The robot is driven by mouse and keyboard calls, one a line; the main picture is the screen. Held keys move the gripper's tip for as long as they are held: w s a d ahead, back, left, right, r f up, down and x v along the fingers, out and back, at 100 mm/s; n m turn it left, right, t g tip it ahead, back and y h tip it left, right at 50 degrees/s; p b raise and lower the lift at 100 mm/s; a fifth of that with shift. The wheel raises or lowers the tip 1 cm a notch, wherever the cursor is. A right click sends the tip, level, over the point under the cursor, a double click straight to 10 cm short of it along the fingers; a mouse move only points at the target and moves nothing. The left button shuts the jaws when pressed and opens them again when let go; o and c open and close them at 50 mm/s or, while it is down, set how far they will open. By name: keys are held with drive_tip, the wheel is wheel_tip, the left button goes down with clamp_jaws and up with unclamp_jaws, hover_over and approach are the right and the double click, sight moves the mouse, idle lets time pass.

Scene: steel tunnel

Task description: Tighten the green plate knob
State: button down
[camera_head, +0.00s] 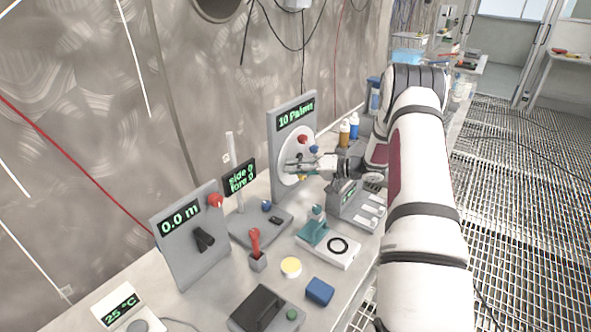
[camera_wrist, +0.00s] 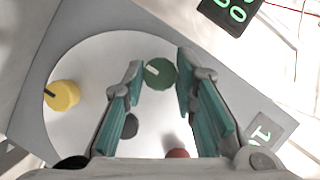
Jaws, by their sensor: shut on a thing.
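The green plate knob (camera_wrist: 160,74) is round with a pale pointer line and sits on a white disc (camera_wrist: 88,62). My gripper (camera_wrist: 161,72) is shut on this knob, one teal-padded fingertip on each side of it. In the head view my gripper (camera_head: 300,166) reaches from the right to the white disc on the upright grey panel (camera_head: 285,127), which has a display reading about 10 Pa/min. The green knob is not clearly visible there.
A yellow knob (camera_wrist: 62,95), a dark knob (camera_wrist: 129,126) and a red knob (camera_wrist: 177,153) share the disc. A display stand (camera_head: 240,178), a red-handled switch (camera_head: 254,243) and a blue box (camera_head: 320,291) stand on the bench. Two bottles (camera_head: 349,130) stand behind my gripper.

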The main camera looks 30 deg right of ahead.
drive_tip(key=c, duration=1.3)
unclamp_jaws()
drive_tip(key=v, duration=1.2)
